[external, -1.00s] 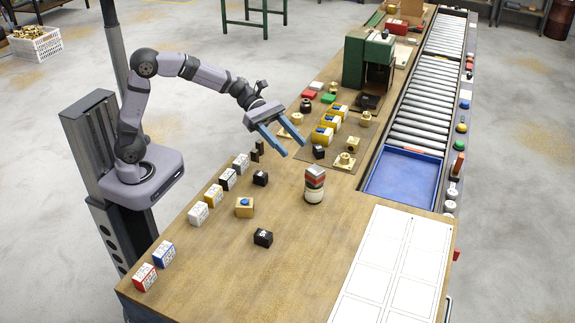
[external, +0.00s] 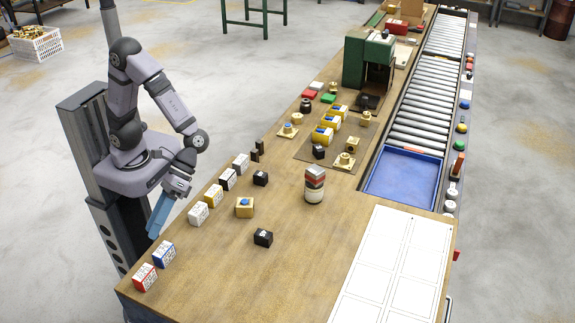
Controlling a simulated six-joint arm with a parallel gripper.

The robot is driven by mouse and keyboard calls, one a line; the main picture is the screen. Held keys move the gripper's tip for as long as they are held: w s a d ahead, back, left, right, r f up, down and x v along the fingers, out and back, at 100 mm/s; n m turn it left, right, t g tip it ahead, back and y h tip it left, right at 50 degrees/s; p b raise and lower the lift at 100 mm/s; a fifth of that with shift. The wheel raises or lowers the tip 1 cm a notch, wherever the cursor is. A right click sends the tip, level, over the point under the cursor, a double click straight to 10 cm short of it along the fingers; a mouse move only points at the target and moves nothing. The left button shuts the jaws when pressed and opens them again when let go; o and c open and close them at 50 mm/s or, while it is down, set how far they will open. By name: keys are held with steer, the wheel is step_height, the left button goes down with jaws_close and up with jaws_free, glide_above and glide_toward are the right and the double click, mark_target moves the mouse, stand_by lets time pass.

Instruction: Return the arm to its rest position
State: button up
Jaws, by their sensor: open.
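My arm is folded back close over its base beside the left edge of the wooden bench (external: 215,262).
A row of small boxes lines the bench's left edge, ending at a red-and-white box (external: 145,277). A brass block with a blue top (external: 244,207), a black block (external: 263,238) and a stacked cylinder (external: 314,185) stand mid-bench. A blue tray (external: 404,178) ends the roller conveyor. The front bench is mostly clear.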

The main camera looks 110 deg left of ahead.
steer(key=s+a+f+m+t+y+b, duration=0.15)
steer(key=a+f+m+y+b, duration=0.3)
steer(key=a, duration=0.55)
steer(key=s+a+f+m+y+b, duration=0.1)
steer(key=s+a+f+m+y, duration=0.3)
steer(key=a+f, duration=0.5)
step_height(320, 180, up, 29)
steer(key=w+a+y+p, duration=0.1)
steer(key=a+y+p, duration=0.1)
steer(key=p, duration=2.6)
steer(key=shift+h, duration=0.25)
step_height(320, 180, down, 5)
steer(key=b, duration=0.5)
steer(key=shift+f+b, duration=0.1)
steer(key=shift+b, duration=0.25)
